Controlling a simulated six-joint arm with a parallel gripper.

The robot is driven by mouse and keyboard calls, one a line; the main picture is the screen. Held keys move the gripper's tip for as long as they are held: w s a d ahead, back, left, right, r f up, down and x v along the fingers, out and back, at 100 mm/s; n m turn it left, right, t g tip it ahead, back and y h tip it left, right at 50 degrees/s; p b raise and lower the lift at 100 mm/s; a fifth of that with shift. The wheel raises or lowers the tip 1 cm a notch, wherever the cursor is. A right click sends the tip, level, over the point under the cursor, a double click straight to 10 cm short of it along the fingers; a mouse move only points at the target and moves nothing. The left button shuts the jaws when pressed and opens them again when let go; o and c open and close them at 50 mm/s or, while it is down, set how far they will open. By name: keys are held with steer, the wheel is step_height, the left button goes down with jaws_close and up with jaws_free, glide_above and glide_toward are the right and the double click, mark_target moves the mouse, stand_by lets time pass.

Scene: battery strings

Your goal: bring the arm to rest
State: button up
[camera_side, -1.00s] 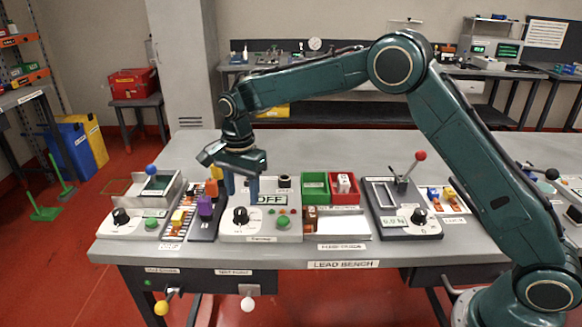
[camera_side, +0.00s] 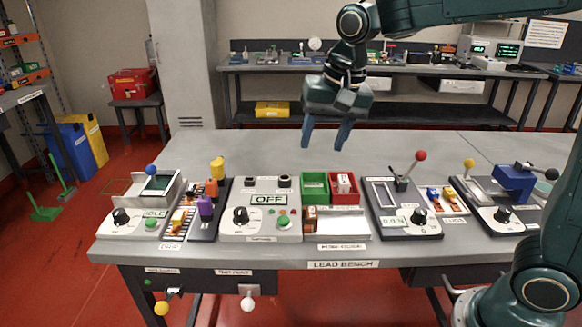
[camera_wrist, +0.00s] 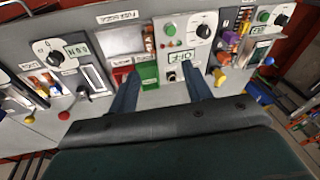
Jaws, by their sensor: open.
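My gripper (camera_side: 326,134) is open and empty, high above the back part of the bench in the side view. Its two blue fingers point down and stand apart. In the wrist view the fingers of my gripper (camera_wrist: 160,92) frame the green bin and the tester, with nothing between them. The bench (camera_side: 250,152) lies below, its devices standing along the front. The tester with the OFF display (camera_side: 268,199) is below and left of the gripper.
A green bin (camera_side: 314,182) and a red bin (camera_side: 345,197) stand mid-bench. A lever with a red knob (camera_side: 421,155) rises to their right. A yellow-topped post (camera_side: 217,166) stands left, beside orange and purple pieces. The back of the bench is clear.

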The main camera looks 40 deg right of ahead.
steer(key=s+d+n+t, duration=0.1)
steer(key=s+d+n, duration=0.1)
steer(key=s, duration=0.8)
steer(key=s+d+f+n+t, duration=0.1)
steer(key=s+n, duration=0.4)
steer(key=s, duration=0.6)
steer(key=shift+d+f+t, duration=0.25)
steer(key=shift+d+t, duration=0.15)
steer(key=shift+d, duration=0.4)
